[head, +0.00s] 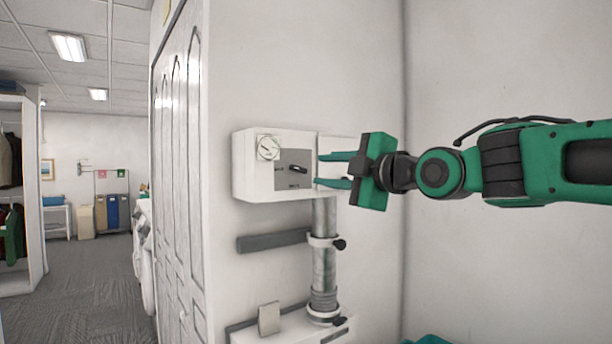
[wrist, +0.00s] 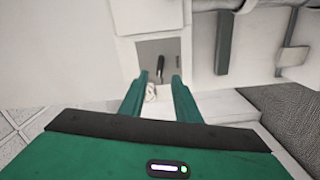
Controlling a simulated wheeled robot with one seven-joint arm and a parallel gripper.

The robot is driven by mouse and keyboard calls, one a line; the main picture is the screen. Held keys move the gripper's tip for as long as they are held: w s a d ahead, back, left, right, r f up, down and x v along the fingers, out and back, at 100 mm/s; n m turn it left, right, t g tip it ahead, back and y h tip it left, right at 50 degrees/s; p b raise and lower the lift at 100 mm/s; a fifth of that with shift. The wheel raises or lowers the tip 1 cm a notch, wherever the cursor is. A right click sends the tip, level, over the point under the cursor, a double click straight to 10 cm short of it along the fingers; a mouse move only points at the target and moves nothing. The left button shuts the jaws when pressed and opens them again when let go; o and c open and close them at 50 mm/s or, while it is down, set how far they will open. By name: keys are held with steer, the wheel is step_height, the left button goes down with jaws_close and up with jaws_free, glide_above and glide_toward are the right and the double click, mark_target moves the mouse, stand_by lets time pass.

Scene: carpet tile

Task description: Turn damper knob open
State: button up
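The damper knob (head: 298,169) is a small dark lever on a grey plate (head: 288,183), on the front of a white wall box (head: 262,190). It points roughly sideways in the head view. In the wrist view the dark knob (wrist: 160,66) shows beyond the fingertips, on the grey plate. My gripper (head: 320,170) is green, with its two fingers apart, one above the other in the head view. It is to the right of the knob, with nothing between the fingers. The fingers appear clear of the knob; the exact gap in depth is hard to tell.
A round white gauge (head: 268,148) sits on the box, up and left of the knob. A metal pipe (head: 324,260) with clamps runs down below the box. A grey bar (head: 272,241) is fixed to the wall. White panelled doors (head: 178,180) stand left; carpeted floor lies beyond.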

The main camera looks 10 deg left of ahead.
mark_target(301, 170)
steer(key=x, duration=0.8)
steer(key=shift+w+a, duration=0.2)
steer(key=shift+a, duration=0.1)
steer(key=shift+f, duration=0.1)
jaws_close()
